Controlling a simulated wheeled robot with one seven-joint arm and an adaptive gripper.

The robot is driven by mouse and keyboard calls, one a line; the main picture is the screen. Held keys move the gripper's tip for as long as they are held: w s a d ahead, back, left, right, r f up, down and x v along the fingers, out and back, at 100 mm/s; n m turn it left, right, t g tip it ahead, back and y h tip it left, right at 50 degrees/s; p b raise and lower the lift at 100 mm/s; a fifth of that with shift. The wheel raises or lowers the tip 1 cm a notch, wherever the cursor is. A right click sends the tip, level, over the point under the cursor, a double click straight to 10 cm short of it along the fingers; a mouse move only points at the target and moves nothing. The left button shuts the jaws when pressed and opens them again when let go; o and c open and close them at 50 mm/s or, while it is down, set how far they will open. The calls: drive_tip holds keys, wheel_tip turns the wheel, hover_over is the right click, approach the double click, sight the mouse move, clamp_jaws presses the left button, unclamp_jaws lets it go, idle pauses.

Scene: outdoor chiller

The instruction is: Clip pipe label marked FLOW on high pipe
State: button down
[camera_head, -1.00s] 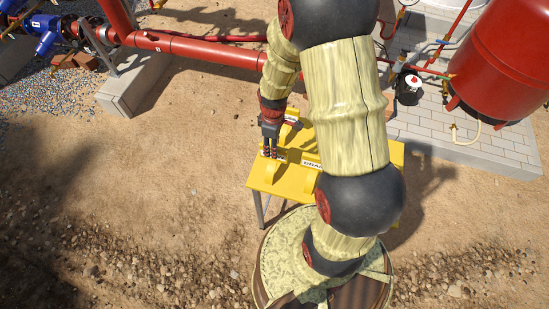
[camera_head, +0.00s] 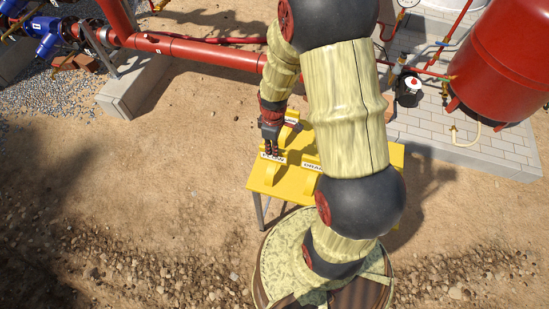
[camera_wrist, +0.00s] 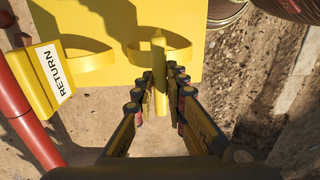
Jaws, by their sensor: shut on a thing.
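My gripper (camera_head: 271,147) is low over the yellow table, at its left side. It is shut on the upright tab of a yellow clip label (camera_head: 272,157), whose white plate seems to read FLOW, though the print is small. In the wrist view the tab of this FLOW label (camera_wrist: 159,72) stands between my gripper's fingertips (camera_wrist: 160,84), with its curved clip arms just beyond. The label still appears to be at the tabletop. The long red pipe (camera_head: 200,50) runs behind the table at the upper left. I cannot tell whether it is the high pipe.
A DRAIN label (camera_head: 312,165) lies right of the held one on the yellow table (camera_head: 262,183). A RETURN label (camera_wrist: 58,78) shows at left in the wrist view. A red tank (camera_head: 500,65) stands at upper right. Sandy ground left of the table is clear.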

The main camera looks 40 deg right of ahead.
drive_tip(key=shift+r, duration=0.1)
idle(0.5)
drive_tip(key=shift+r+p, duration=2.55)
drive_tip(key=shift+r, duration=0.9)
drive_tip(key=c, duration=2.3)
unclamp_jaws()
clamp_jaws()
